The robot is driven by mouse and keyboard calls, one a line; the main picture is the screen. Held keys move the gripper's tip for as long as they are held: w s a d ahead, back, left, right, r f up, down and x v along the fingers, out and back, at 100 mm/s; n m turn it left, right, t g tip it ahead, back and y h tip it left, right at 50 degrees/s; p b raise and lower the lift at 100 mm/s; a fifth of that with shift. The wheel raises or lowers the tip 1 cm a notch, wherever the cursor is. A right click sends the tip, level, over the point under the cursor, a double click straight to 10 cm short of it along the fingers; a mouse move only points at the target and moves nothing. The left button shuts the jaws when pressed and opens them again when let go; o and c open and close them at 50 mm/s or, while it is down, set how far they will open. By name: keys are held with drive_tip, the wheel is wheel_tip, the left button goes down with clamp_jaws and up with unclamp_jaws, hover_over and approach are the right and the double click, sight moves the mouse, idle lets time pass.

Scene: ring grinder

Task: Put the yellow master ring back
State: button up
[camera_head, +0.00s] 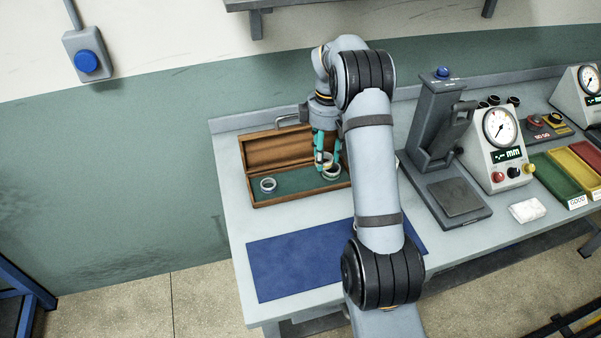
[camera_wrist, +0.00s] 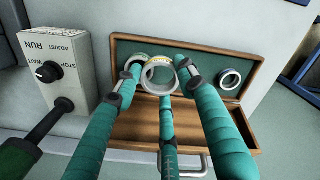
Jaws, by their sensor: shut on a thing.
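My gripper (camera_head: 326,150) is over the right part of an open wooden box (camera_head: 275,145) with a green lining. In the wrist view its teal fingers (camera_wrist: 163,85) are shut on a silver ring with a yellow mark on its edge, the yellow master ring (camera_wrist: 148,84). The ring also shows below the fingers in the head view (camera_head: 331,174). Whether it touches the lining I cannot tell. A second ring (camera_wrist: 136,60) lies partly hidden behind it. A third ring (camera_wrist: 230,80) lies apart in the box, at its left end in the head view (camera_head: 268,185).
A blue mat (camera_head: 300,260) lies in front of the box. A grey stand (camera_head: 440,140) and a dial gauge (camera_head: 498,130) stand to the right. A control box with a knob (camera_wrist: 58,72) is close by at the left in the wrist view.

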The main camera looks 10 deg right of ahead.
drive_tip(key=p, duration=0.2)
hover_over(300, 181)
wheel_tip(300, 181, down, 4)
drive_tip(key=shift+d, duration=0.1)
wheel_tip(300, 181, down, 4)
drive_tip(key=shift+r+p, duration=0.1)
drive_tip(key=shift+p, duration=0.4)
drive_tip(key=shift+f, duration=0.2)
drive_tip(key=shift+f+b, duration=0.15)
drive_tip(key=shift+b, duration=0.15)
drive_tip(key=o, duration=1)
drive_tip(key=shift+o, duration=0.2)
wheel_tip(300, 181, up, 12)
drive_tip(key=shift+r+b, duration=0.25)
drive_tip(key=shift+b, duration=0.05)
